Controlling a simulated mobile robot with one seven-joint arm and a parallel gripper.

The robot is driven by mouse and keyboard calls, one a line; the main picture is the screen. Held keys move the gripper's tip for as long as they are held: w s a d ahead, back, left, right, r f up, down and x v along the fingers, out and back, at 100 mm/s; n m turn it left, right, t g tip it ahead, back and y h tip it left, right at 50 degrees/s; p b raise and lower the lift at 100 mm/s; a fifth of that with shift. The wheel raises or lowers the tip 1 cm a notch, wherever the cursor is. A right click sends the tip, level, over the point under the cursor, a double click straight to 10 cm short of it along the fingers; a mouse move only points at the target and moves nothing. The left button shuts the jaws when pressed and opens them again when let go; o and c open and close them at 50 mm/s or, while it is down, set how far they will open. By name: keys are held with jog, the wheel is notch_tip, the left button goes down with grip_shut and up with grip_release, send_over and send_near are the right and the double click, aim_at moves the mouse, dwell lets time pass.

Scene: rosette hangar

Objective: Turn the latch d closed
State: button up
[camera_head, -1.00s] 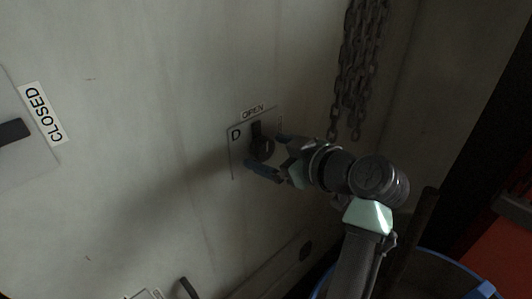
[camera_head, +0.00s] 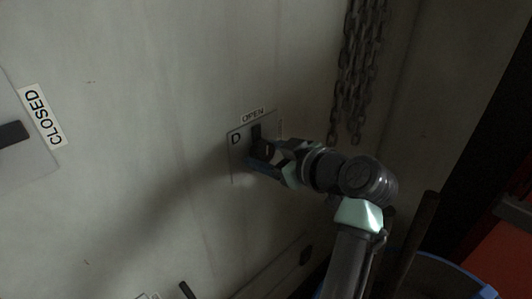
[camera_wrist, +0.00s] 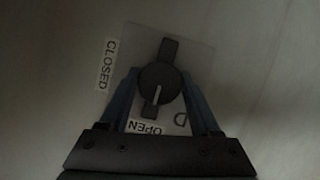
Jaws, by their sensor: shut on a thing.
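Latch d is a black round knob with a bar handle (camera_head: 256,131) on a pale square plate (camera_head: 237,164) marked D. In the head view its bar points up at the OPEN label (camera_head: 253,115). In the wrist view the knob (camera_wrist: 160,80) has a white line pointing down toward OPEN (camera_wrist: 145,127), while the CLOSED label (camera_wrist: 107,65) is to the left. My gripper (camera_head: 263,153) is at the plate, shut on the knob, its blue fingers (camera_wrist: 160,77) on either side. The fingers partly hide the knob in the head view.
Chains (camera_head: 358,75) hang on the wall above and right of my arm. Another plate with a black handle (camera_head: 12,133) and a CLOSED label (camera_head: 43,116) is at far left. A blue-rimmed bin (camera_head: 450,265) stands at lower right. The wall between is clear.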

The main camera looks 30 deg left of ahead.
jog(key=shift+m, duration=0.3)
jog(key=m+g, duration=0.2)
jog(key=shift+f+m+y+b, duration=0.1)
jog(key=shift+m+y+b, duration=0.2)
jog(key=shift+y+b, duration=0.1)
jog(key=m+g+y, duration=0.1)
jog(key=m+g, duration=0.1)
jog(key=m, duration=0.1)
jog(key=shift+b, duration=0.4)
jog(key=m+g+y, duration=0.1)
jog(key=m, duration=0.2)
jog(key=shift+g+b, duration=0.3)
jog(key=shift+b, duration=0.1)
jog(key=shift+m+g+y+b, duration=0.35)
jog(key=shift+m+y, duration=0.55)
jog(key=shift+m, duration=0.9)
jog(key=o, duration=1.4)
